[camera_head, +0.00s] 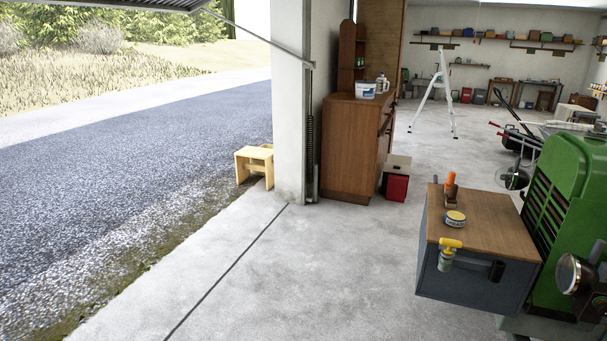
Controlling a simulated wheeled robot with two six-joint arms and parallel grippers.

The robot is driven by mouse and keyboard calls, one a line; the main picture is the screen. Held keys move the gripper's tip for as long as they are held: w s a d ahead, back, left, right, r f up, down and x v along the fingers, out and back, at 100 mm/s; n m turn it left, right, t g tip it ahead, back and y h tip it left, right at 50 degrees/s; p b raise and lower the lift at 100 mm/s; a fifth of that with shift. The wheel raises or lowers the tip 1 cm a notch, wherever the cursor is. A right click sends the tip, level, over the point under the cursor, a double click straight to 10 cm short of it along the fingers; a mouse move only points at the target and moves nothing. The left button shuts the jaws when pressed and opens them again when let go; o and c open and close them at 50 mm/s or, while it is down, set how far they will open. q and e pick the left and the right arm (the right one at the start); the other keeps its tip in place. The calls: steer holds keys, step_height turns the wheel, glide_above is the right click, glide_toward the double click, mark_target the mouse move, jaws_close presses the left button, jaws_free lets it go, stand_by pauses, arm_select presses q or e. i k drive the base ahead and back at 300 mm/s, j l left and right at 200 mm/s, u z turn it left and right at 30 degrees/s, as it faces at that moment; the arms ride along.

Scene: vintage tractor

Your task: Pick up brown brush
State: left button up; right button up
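A small brown item with an orange upper part (451,189), which looks like the brown brush, stands near the back left of the wooden top of a grey cabinet (490,222). It is too small to make out bristles. A round tin with a yellow label (455,218) sits just in front of it. A yellow-topped spray bottle (448,256) is at the cabinet's front edge. Neither of my grippers shows in the head view.
A green tractor (570,190) stands right beside the cabinet. A red box (397,187) and a tall wooden cupboard (352,145) are behind. A yellow step stool (254,164) stands by the pillar. The concrete floor left of the grey cabinet is clear.

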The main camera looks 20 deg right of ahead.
mark_target(450, 200)
steer(key=i+z, duration=0.3)
steer(key=z, duration=0.15)
steer(key=i+z, duration=0.25)
steer(key=z, duration=0.2)
steer(key=i+j+z, duration=0.25)
steer(key=z, duration=0.2)
steer(key=i+j+z, duration=0.25)
steer(key=z, duration=0.15)
steer(key=i+j+z, duration=0.15)
steer(key=j+z, duration=0.3)
steer(key=i+l, duration=0.05)
steer(key=l, duration=0.05)
